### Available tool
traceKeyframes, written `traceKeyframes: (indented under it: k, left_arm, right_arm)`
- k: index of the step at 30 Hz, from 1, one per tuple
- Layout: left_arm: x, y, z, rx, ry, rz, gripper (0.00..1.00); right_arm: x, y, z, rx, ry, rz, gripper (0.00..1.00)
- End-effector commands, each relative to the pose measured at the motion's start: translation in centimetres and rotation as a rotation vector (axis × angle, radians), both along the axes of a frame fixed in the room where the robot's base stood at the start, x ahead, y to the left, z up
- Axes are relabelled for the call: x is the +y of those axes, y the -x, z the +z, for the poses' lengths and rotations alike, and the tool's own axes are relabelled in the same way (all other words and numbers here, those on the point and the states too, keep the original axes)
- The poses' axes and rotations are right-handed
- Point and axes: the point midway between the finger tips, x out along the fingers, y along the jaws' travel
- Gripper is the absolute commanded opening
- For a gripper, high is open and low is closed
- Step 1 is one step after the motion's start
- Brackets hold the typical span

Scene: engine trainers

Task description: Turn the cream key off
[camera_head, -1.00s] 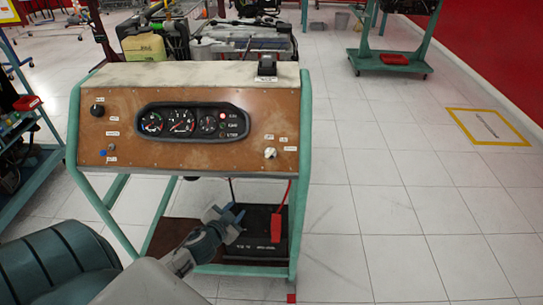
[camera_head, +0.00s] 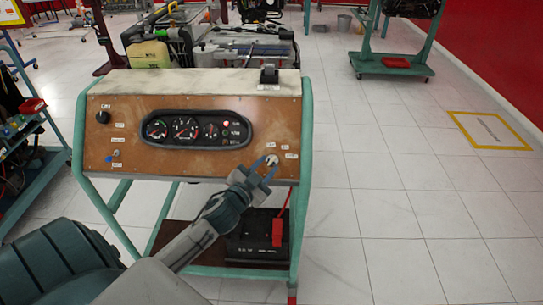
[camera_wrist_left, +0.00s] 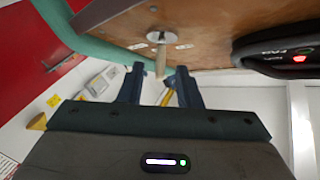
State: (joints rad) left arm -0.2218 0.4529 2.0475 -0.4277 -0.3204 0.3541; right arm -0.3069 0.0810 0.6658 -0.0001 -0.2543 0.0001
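The cream key (camera_head: 271,160) sits in its switch at the lower right of the brown dashboard panel (camera_head: 200,158). In the left wrist view the key (camera_wrist_left: 161,58) sticks out from a round metallic collar at top centre. My left gripper (camera_head: 266,169) is open right in front of the key. In the wrist view its two dark fingertips (camera_wrist_left: 158,72) stand either side of the key's outer end, with a gap visible on both sides. My right gripper is not in view.
The gauge cluster (camera_head: 197,132) is left of the key, with a red lamp lit. A teal frame post (camera_head: 304,135) stands close on the right. A black battery (camera_head: 250,250) with a red clamp (camera_head: 278,232) sits below.

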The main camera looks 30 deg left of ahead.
Motion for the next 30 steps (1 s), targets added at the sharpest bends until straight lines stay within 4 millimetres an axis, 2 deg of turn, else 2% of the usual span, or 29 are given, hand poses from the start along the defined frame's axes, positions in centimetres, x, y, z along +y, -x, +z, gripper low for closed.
traceKeyframes:
  k: [3, 7, 18, 23, 30]
  left_arm:
    - [0.1, -1.8, 0.3, -0.002, 0.004, 0.000, 0.31]
    - [0.1, -2.9, 0.2, 0.001, 0.001, 0.000, 0.31]
    - [0.1, -3.4, -0.1, 0.000, 0.000, -0.001, 0.31]
    - [0.1, -3.4, -0.1, 0.000, 0.000, -0.001, 0.01]
    - [0.1, -3.4, -0.1, 0.000, 0.001, 0.000, 0.00]
  right_arm:
    - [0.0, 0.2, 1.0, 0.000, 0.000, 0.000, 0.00]
    - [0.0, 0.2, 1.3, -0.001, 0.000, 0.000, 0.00]
    - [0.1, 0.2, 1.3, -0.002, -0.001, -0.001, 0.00]
    - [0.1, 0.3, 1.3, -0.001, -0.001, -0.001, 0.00]
    - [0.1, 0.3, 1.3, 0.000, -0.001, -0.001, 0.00]
